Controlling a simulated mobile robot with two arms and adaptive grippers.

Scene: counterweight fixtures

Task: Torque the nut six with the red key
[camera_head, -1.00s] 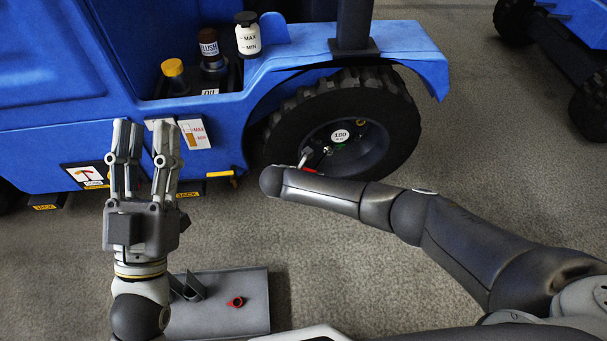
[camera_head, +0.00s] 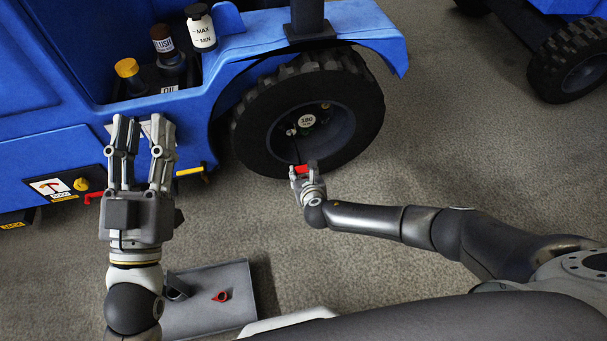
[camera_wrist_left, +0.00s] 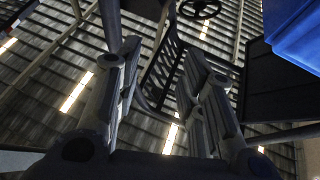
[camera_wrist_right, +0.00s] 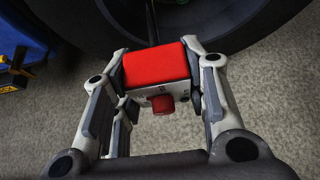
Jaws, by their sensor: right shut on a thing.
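The red key (camera_head: 302,169) is in my right gripper (camera_head: 305,174), in front of the lower edge of the black wheel (camera_head: 356,146). The right wrist view shows the key's red block (camera_wrist_right: 155,66) between the two fingers, with a small red knob below it. A thin dark shaft runs from the key up toward the hub; I cannot tell whether its tip touches a nut. Several small nuts surround the round "180" label (camera_head: 307,120). Their numbers are too small to read. My left gripper (camera_head: 142,125) is open and empty, pointing up before the blue vehicle.
A grey tray (camera_head: 232,311) holding a small red part (camera_head: 221,296) lies on the floor at the lower left. A second vehicle's wheel (camera_head: 580,72) is at the upper right. Floor right of the wheel is clear.

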